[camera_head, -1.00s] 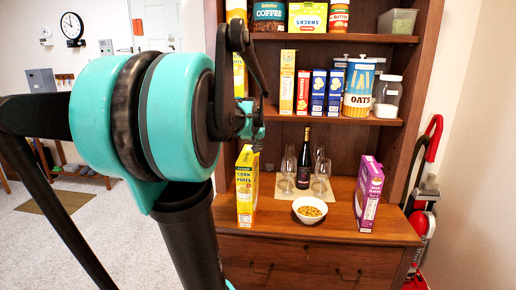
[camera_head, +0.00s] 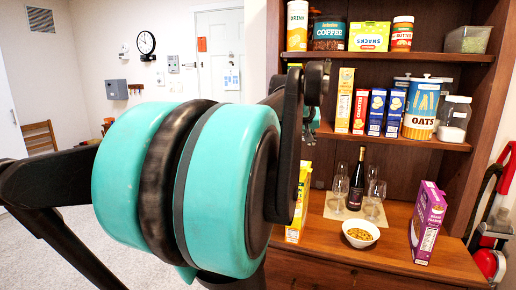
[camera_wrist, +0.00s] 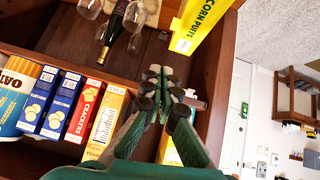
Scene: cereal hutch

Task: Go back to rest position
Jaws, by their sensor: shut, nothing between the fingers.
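My gripper (camera_wrist: 163,88) shows in the wrist view, its dark-padded fingertips together with nothing between them. It is in front of the hutch (camera_head: 465,100), apart from the boxes. In the head view my teal and black arm hides most of it. The yellow corn puffs box (camera_head: 300,203) stands at the left of the counter, partly hidden by my arm; it also shows in the wrist view (camera_wrist: 196,24). A white bowl of cereal (camera_head: 360,233) sits on the counter. A purple cereal box (camera_head: 428,222) stands at its right.
A dark bottle (camera_head: 357,182) and several glasses stand on a mat behind the bowl. The shelf above holds a cracker box (camera_head: 360,108), blue boxes and an oats canister (camera_head: 423,106). A red vacuum (camera_head: 487,262) stands right of the hutch. The floor at left looks open.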

